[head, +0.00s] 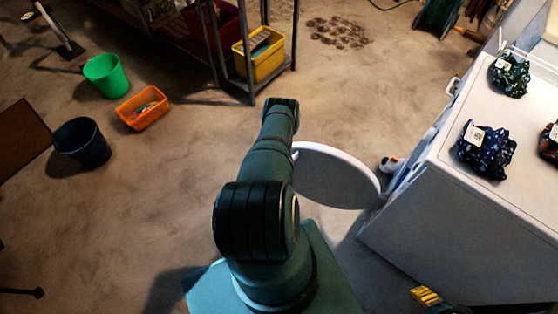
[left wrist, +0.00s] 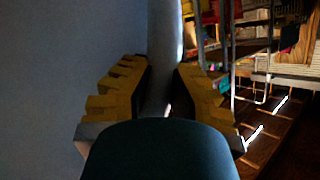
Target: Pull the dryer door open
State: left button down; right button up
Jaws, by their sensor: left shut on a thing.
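The white dryer (head: 425,205) stands at the right in the head view. Its round door (head: 338,178) is swung well out from the front, hinged near the dryer's front side. My left arm reaches over the floor to the door's outer side, and its gripper is hidden there in the head view. In the left wrist view my left gripper (left wrist: 164,80) has its yellow fingers on both sides of the door's pale rim (left wrist: 163,40), shut on it. My right gripper (head: 426,296) shows only as yellow finger pieces at the bottom right, away from the door.
Patterned bundles, one green (head: 510,74) and one blue (head: 486,150), lie on the dryer top. A metal shelf (head: 250,75) with a yellow bin (head: 262,58) stands at the back. A green bucket (head: 106,76), orange bin (head: 142,108) and dark bucket (head: 82,143) stand left. Floor between is clear.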

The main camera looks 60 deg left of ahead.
pick_arm(q)
jog(key=shift+s+d+f, duration=0.1)
jog(key=shift+s+d, duration=0.45)
jog(key=shift+d, duration=0.25)
jog(key=shift+g, duration=0.3)
jog(key=c, duration=0.9)
grip_release()
jog(key=v, duration=1.2)
jog(key=shift+f, duration=0.1)
